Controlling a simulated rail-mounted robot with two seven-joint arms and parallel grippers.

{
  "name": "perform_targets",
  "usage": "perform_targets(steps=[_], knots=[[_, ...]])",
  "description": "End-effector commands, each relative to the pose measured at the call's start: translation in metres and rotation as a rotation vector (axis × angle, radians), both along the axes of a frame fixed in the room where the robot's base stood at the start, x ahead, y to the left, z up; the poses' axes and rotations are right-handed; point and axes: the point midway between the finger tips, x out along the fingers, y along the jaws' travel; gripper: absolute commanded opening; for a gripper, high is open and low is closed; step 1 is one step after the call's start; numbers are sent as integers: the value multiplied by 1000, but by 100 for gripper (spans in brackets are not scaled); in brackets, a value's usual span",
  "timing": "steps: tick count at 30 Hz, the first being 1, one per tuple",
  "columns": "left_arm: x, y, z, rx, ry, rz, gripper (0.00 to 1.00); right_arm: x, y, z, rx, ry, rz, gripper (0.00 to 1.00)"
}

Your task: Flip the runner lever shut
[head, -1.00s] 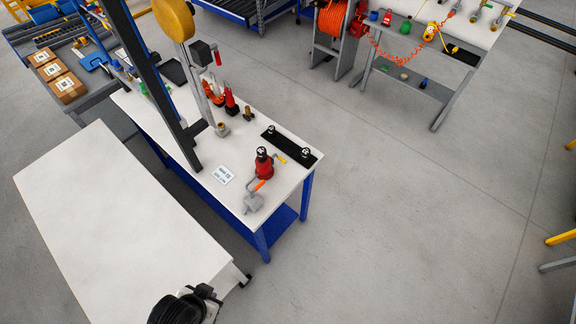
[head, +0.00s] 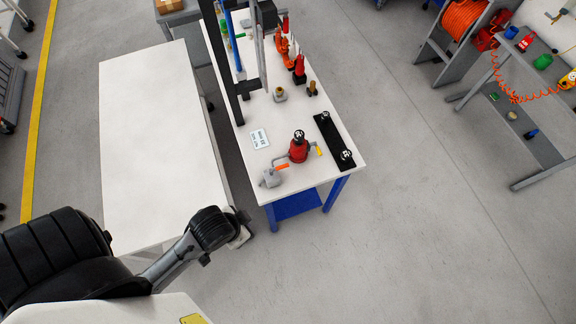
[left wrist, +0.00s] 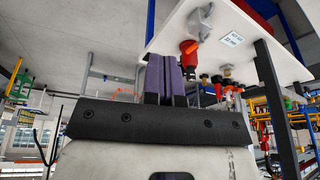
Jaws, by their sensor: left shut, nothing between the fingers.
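On the white workbench top (head: 330,172) stands a red bottle-shaped tool (head: 299,152) with a black top. A short orange handle (head: 282,166) is at its left and a small yellow lever (head: 319,150) at its right. I cannot tell which part is the runner lever. A grey block (head: 270,178) sits near the bench's front left corner. The left wrist view also shows the red tool (left wrist: 188,47) and grey block (left wrist: 201,17), beyond my left gripper (left wrist: 164,60). Its purple fingers are shut, empty and apart from the bench. My right gripper is not in view.
A black strip (head: 329,138) with two dark knobs lies right of the red tool. A dark upright frame (head: 224,70) stands at the bench's left edge. A bare white table (head: 150,130) is to the left. Open floor (head: 420,240) lies to the right.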

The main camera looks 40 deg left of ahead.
Motion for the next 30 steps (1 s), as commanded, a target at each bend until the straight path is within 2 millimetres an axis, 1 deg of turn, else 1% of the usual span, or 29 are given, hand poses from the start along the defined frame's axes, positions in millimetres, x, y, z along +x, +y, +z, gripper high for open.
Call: perform_targets(steps=[2,4,5,8,9,11,12,14,15,17,18,20,21,23,24,26,27,30], knots=[[2,0,-5,7,-3,2,0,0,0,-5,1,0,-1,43],[6,2,-17,29,-9,8,0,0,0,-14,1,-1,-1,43],[9,3,-24,43,-13,11,0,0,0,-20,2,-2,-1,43],[21,9,-57,121,-33,25,0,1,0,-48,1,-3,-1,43],[28,12,-73,164,-44,32,0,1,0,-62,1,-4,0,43],[39,17,-98,238,-60,40,0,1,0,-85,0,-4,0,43],[46,20,-114,292,-71,46,0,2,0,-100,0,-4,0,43],[58,25,-137,375,-88,54,0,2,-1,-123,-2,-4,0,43],[65,28,-150,432,-100,56,0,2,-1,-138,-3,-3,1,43],[76,30,-169,515,-116,60,0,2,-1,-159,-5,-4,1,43],[84,32,-181,572,-127,62,0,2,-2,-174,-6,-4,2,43],[95,33,-198,658,-145,61,0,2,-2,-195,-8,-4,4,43],[102,33,-208,715,-156,60,0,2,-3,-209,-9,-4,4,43],[113,33,-222,804,-172,60,0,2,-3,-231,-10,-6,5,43],[121,32,-231,862,-183,58,0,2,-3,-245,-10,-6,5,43],[131,30,-243,951,-201,55,0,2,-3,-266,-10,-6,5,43],[138,27,-250,1010,-212,53,0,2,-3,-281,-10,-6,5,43],[155,19,-265,1156,-241,46,0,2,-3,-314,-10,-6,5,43]])
